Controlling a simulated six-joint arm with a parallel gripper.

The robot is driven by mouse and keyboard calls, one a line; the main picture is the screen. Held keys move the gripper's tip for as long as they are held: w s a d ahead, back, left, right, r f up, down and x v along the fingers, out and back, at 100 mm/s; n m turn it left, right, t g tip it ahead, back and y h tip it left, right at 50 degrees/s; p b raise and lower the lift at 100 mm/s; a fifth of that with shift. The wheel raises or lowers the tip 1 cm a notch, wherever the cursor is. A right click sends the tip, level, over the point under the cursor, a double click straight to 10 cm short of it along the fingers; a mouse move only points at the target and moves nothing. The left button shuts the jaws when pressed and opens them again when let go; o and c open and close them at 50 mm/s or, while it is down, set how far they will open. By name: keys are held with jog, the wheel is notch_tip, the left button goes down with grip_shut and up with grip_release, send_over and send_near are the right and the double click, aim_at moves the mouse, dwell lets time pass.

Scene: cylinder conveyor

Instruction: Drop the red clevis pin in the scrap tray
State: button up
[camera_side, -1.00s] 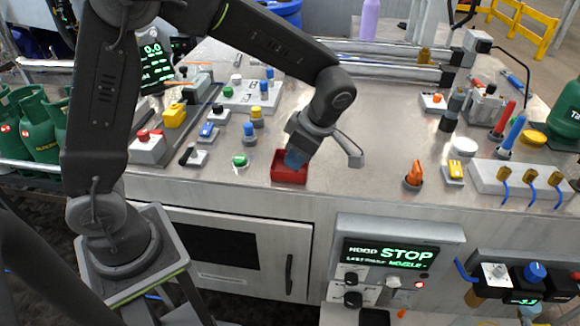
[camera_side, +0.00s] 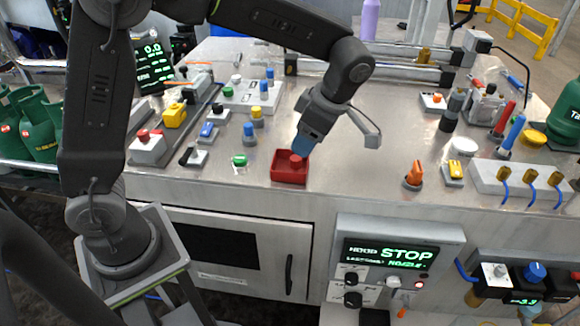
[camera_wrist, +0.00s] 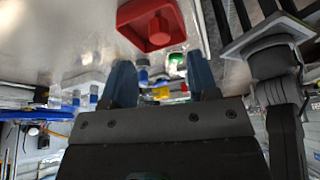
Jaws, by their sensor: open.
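The red scrap tray (camera_side: 290,179) is a small square open box at the front edge of the metal table. The red clevis pin (camera_side: 296,161) is inside the tray and looks upright. In the wrist view the tray (camera_wrist: 128,14) is at the top, with the pin (camera_wrist: 158,28) standing out from its floor. My gripper (camera_side: 301,149) is just above the tray, tilted, with its blue fingers near the pin's top. In the wrist view its two fingers (camera_wrist: 162,78) are spread apart with nothing between them; the pin lies beyond them.
A green button (camera_side: 239,160) sits left of the tray, with blue and yellow knobs (camera_side: 253,125) behind it. An orange switch (camera_side: 414,174) and a yellow switch (camera_side: 454,172) stand to the right. The table between tray and orange switch is clear.

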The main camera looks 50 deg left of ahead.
jog(key=v, duration=0.8)
jog(key=shift+r, duration=0.2)
jog(key=shift+d, duration=0.1)
jog(key=s+a+f+m+t+h, duration=0.1)
jog(key=s+a+m+t+h, duration=0.1)
jog(key=s+m, duration=0.7)
jog(key=s+a+m+t+h, duration=0.1)
jog(key=s+a+m+t, duration=0.3)
jog(key=s+m, duration=0.5)
jog(key=m+t, duration=0.1)
jog(key=m, duration=0.5)
jog(key=shift+s+f+t+h, duration=0.3)
jog(key=shift+f+t+h, duration=0.1)
jog(key=shift+a, duration=0.1)
jog(key=shift+c, duration=0.2)
